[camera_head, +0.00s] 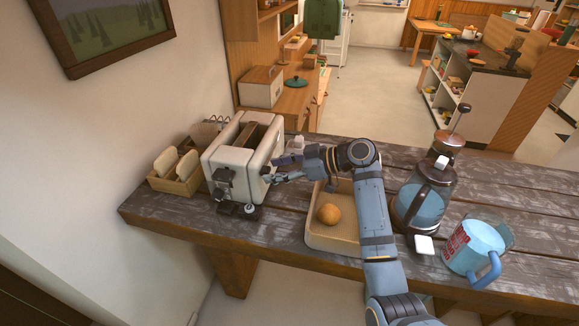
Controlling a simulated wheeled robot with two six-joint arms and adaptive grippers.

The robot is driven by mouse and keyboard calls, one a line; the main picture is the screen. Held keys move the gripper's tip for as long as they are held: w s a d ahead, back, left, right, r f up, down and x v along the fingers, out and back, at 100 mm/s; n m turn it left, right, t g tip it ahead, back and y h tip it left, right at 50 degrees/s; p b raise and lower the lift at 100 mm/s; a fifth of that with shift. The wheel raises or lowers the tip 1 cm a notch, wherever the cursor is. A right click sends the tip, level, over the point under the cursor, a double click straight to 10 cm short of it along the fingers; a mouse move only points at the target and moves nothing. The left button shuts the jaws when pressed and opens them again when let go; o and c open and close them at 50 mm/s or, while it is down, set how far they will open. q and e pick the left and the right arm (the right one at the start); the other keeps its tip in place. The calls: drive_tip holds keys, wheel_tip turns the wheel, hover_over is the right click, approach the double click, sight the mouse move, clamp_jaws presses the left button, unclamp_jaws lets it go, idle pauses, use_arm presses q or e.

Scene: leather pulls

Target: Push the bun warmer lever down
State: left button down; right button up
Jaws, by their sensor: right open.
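The white bun warmer (232,165) stands on the left part of the dark wooden table, with a dark slot in its top. A dark lever part (224,176) shows on its front face, with knobs below it. My right gripper (272,171) is open at the right side of the warmer, its fingers pointing left. It lies very close to the warmer's side; I cannot tell whether it touches. My right arm comes up from the bottom right. My left gripper is not in view.
A wooden box with bread slices (196,184) stands left of the warmer. A tan tray (318,236) holding an orange bun (328,214) lies under my right arm. A French press (424,195) and a measuring cup (474,246) of blue liquid stand to the right.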

drive_tip(key=v, duration=1.1)
